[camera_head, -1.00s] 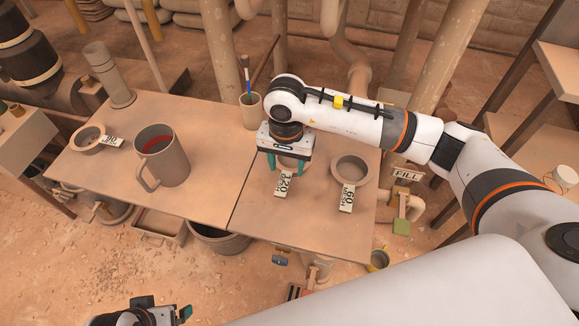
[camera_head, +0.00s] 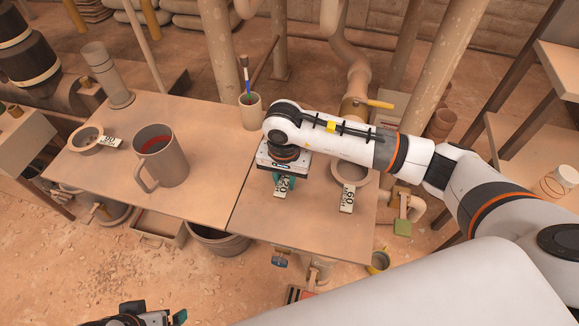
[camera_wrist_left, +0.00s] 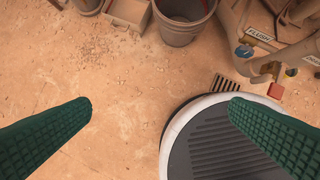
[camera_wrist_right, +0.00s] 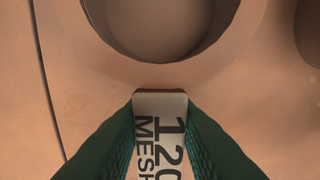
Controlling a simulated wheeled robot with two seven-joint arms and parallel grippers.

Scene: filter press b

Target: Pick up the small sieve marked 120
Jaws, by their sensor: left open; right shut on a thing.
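The small sieve marked 120 shows in the right wrist view as a round tan ring (camera_wrist_right: 100,25) with a pale tag (camera_wrist_right: 160,104) reading "120 MESH". My right gripper (camera_wrist_right: 160,140) is shut on that tag, one green finger on each side. In the head view the tag (camera_head: 283,185) shows below my right gripper (camera_head: 284,178), and my arm hides most of the ring. My left gripper (camera_wrist_left: 160,115) is open and empty above the floor, off the table; in the head view only part of it shows at the bottom edge.
The sieve marked 60 (camera_head: 347,199) stands just right of my right gripper, partly behind my arm. Another tagged sieve (camera_head: 87,136) and a large mug (camera_head: 160,160) stand on the left table.

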